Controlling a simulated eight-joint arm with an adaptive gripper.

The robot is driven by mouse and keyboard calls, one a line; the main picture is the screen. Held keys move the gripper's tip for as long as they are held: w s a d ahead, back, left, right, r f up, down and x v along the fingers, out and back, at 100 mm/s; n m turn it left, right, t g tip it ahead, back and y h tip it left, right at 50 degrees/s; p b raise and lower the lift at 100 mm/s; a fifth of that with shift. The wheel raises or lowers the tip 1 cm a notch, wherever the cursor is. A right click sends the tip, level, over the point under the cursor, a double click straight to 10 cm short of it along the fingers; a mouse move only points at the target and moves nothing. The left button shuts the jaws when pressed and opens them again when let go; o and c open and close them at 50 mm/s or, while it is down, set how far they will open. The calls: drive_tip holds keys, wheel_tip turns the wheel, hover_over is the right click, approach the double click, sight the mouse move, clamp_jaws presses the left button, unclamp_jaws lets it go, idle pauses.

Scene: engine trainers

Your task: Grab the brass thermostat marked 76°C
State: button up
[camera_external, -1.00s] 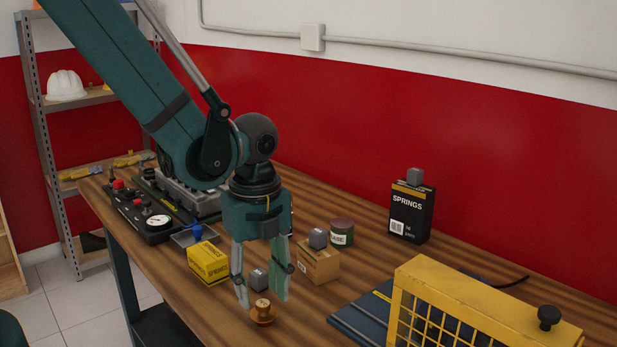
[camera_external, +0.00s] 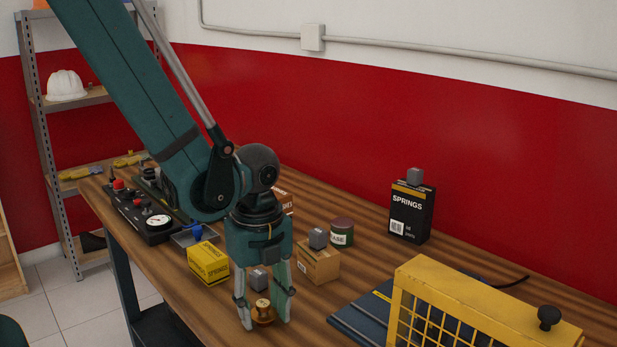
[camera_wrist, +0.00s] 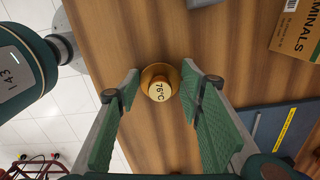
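The brass thermostat (camera_external: 263,312) stands upright on the wooden bench near its front edge. In the wrist view the thermostat (camera_wrist: 160,88) shows its round top marked 76°C. My gripper (camera_external: 265,325) points down with one finger on each side of the thermostat. In the wrist view my gripper (camera_wrist: 160,85) is open, with a gap on both sides between the green finger pads and the thermostat. Nothing is held.
A small grey block (camera_external: 259,279) stands just behind my fingers. A yellow box (camera_external: 208,263) is to the left, and a cardboard box (camera_external: 318,263) with another grey block on top is to the right. A yellow mesh guard (camera_external: 480,310) stands at the front right.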

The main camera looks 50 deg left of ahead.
sight(263, 303)
idle(0.5)
drive_tip(key=c, duration=0.6)
drive_tip(key=shift+r, duration=0.1)
drive_tip(key=shift+r+p, duration=0.9)
drive_tip(key=shift+r, duration=4.05)
